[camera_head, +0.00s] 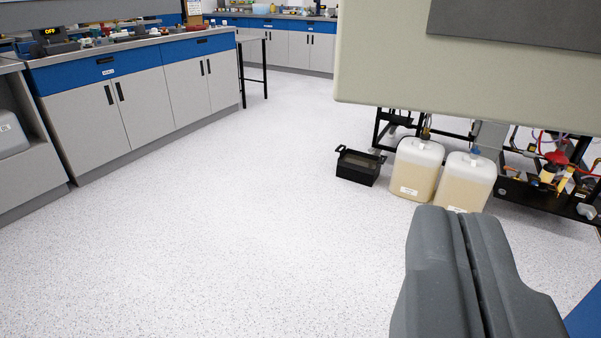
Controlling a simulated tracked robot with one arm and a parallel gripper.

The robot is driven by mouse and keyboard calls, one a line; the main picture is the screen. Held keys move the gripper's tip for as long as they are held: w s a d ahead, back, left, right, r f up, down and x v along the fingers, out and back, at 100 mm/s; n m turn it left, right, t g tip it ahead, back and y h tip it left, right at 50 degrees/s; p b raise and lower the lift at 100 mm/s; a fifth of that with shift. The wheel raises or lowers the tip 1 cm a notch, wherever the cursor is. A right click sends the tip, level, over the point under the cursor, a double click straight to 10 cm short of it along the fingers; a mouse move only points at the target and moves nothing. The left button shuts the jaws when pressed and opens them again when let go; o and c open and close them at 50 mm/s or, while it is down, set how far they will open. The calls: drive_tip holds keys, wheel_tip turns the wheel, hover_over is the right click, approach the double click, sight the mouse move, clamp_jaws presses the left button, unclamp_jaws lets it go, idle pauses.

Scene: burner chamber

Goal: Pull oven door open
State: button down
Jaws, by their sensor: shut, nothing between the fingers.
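My gripper (460,222) is at the lower right, grey, with its two fingers together and nothing held between them. A large beige cabinet-like body (400,60) with a dark grey panel (520,22) fills the upper right. It may be the oven, but its top is cut off by the frame, and I cannot make out a door edge or handle. My gripper shows below this body in the picture and no contact between them can be seen.
Two plastic canisters (416,170) and a black tub (358,168) stand on the floor under the beige body, beside a black frame with hoses and red fittings (556,158). Grey-and-blue lab benches (130,115) run along the left. The speckled floor (230,220) between is clear.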

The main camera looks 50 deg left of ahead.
approach(413, 98)
drive_tip(key=x, duration=0.7)
idle(0.5)
